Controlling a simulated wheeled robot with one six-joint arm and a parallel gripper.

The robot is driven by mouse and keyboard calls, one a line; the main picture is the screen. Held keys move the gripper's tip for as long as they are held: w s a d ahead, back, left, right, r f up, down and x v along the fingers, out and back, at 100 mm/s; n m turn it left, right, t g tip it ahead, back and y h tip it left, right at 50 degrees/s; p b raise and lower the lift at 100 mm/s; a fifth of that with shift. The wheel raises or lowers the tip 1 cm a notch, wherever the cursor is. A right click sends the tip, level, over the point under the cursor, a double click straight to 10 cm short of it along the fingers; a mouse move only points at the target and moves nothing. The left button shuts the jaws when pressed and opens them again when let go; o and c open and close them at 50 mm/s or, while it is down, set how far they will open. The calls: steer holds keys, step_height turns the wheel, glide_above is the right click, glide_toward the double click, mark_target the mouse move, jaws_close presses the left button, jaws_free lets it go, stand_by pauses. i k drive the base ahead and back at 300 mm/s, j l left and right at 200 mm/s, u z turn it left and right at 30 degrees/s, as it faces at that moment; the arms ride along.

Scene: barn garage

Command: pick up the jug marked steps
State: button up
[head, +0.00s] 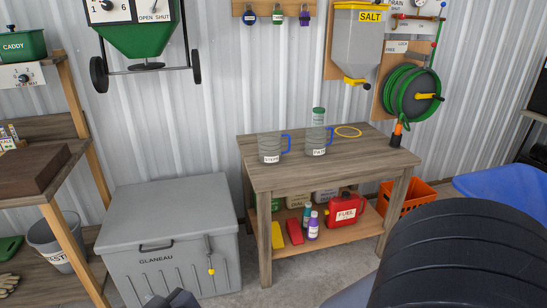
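Two clear jugs with blue handles stand upright on the wooden workbench (300,181). The left jug (269,144) has a small white label that seems to read STEPS. The right jug (316,138) has a label that looks like PATH. Both handles point right, and the jugs stand apart. A dark grey part at the bottom edge, in front of the grey chest, looks like the end of my gripper (174,299). It is well below and left of the jugs and mostly cut off, so its opening is not clear.
A green-capped shaker (318,115) stands behind the right jug, with a yellow ring (348,131) beside it. A salt hopper (358,45) hangs above the bench. A grey chest (170,215) stands left, and a black ribbed object (450,250) fills the lower right.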

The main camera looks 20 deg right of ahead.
mark_target(269, 139)
steer(key=i+l+z, duration=0.1)
steer(key=i+l, duration=1.1)
steer(key=i+l+z, duration=0.1)
steer(key=i+l, duration=1)
steer(key=i, duration=0.15)
